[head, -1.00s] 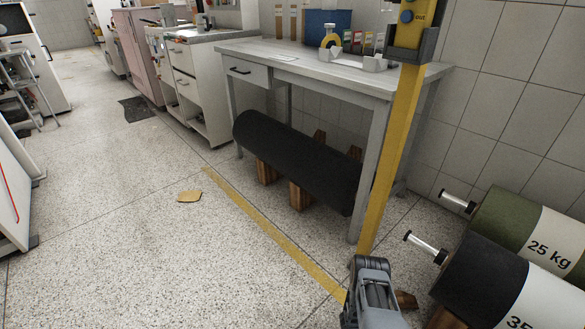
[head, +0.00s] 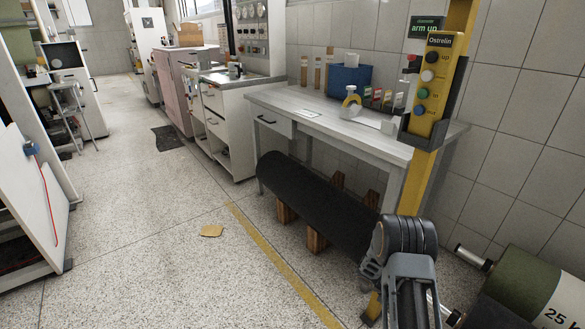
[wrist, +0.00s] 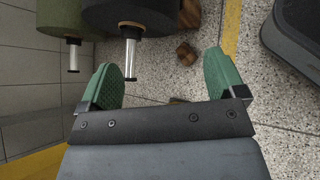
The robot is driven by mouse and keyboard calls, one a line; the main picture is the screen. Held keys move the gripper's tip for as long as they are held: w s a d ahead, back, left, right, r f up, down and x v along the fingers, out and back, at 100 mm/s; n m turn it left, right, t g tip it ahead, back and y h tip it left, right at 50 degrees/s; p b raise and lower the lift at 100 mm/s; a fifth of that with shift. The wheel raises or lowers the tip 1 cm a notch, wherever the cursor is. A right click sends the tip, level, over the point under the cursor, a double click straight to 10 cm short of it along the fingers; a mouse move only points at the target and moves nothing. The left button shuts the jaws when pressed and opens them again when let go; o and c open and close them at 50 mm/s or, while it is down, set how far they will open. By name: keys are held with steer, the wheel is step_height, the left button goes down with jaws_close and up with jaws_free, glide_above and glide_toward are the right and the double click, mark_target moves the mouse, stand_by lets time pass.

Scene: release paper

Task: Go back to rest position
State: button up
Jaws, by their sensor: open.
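My gripper (wrist: 163,80) is open in the wrist view, with its two green fingers spread wide and nothing between them. A silver roll spindle (wrist: 130,57) shows beyond the left finger, apart from it as far as I can tell. In the head view my grey arm rises at the bottom right, in front of the yellow post. The gripper itself is hidden or out of frame there.
A green 25 kg roll (head: 525,290) lies at the lower right. A yellow post with a button box (head: 431,85) stands close to my arm. A grey table (head: 335,128) has a black roll (head: 310,200) beneath it.

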steer(key=s+a+r+m+t+y+p, duration=0.1)
steer(key=a+r+m+y+p, duration=0.2)
steer(key=r, duration=0.8)
steer(key=s+a+r+t+p, duration=0.1)
steer(key=a+r+p, duration=0.3)
steer(key=r, duration=0.6)
steer(key=s+a+r+m+t+y+p, duration=0.1)
steer(key=a+r+m+y+p, duration=0.2)
steer(key=r, duration=0.8)
steer(key=s+a+r+t+y+p, duration=0.1)
steer(key=s+a+r+p, duration=0.2)
steer(key=r, duration=0.3)
steer(key=s+a+r+m+t+y+p, duration=0.1)
steer(key=s+a+r+t+p, duration=0.1)
steer(key=r, duration=0.5)
steer(key=s+a+r+t+y+p, duration=0.1)
steer(key=s+a+r+y+p, duration=0.1)
steer(key=s+a+r+p, duration=0.2)
step_height(320, 180, up, 3)
steer(key=a+p, duration=0.2)
steer(key=p, duration=0.1)
steer(key=shift+a+r+t, duration=0.2)
steer(key=shift+t, duration=0.2)
steer(key=shift+s+a+r, duration=0.1)
steer(key=shift+s+a, duration=0.05)
steer(key=shift+s, duration=0.05)
